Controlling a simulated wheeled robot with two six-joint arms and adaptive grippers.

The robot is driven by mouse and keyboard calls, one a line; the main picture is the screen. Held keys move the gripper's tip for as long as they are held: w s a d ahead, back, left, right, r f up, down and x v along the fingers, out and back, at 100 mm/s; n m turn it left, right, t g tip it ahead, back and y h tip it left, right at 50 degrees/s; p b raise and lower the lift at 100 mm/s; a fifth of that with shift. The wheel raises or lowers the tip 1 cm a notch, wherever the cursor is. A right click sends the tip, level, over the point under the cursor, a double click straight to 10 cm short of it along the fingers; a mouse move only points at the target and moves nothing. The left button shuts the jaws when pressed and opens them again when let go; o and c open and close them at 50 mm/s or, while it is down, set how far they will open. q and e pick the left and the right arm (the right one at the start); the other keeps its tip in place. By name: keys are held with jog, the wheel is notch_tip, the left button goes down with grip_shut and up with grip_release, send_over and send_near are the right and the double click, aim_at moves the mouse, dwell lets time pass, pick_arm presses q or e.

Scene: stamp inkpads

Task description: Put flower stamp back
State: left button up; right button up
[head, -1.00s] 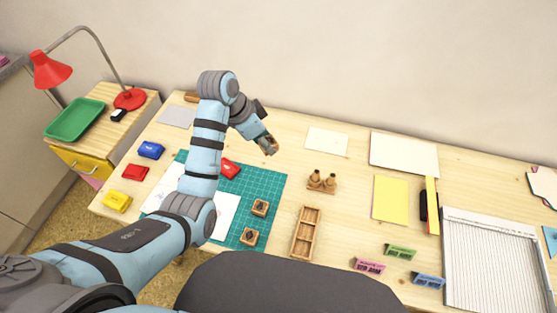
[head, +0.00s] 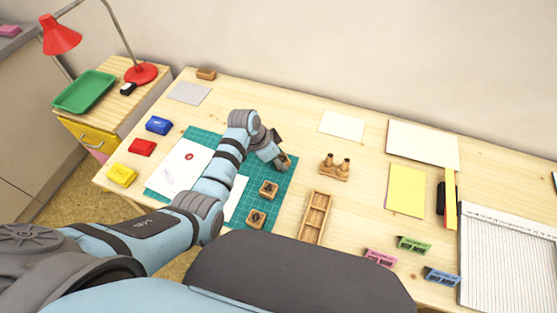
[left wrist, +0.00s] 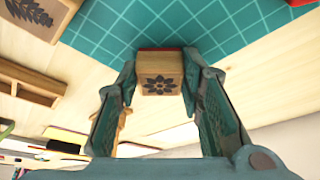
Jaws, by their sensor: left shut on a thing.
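My left gripper (head: 284,164) is shut on the flower stamp, over the right edge of the green cutting mat. In the left wrist view the flower stamp (left wrist: 160,76) is a small wooden block with a dark flower on its face, held between the two fingers (left wrist: 160,85). The head view hides most of it. An empty wooden tray (head: 302,236) with compartments lies right of the mat. Two wooden stamps, one far (head: 269,188) and one near (head: 256,218), lie on the mat. A leaf-patterned stamp (left wrist: 34,14) shows in the left wrist view. My right gripper is out of view.
A wooden holder (head: 335,172) with two upright pegs stands right of my gripper. White paper (head: 186,168) with a red mark lies on the mat (head: 283,205). Blue (head: 158,125), red (head: 141,147) and yellow (head: 121,175) inkpads stand left. Bare table lies between mat and tray.

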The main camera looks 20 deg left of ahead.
pick_arm(q)
jog(key=shift+r, duration=0.15)
jog(key=shift+f, duration=0.2)
jog(key=o, duration=1)
jog(key=shift+c, duration=0.2)
jog(key=p+v, duration=0.4)
jog(key=v, duration=0.8)
jog(key=shift+r, duration=0.2)
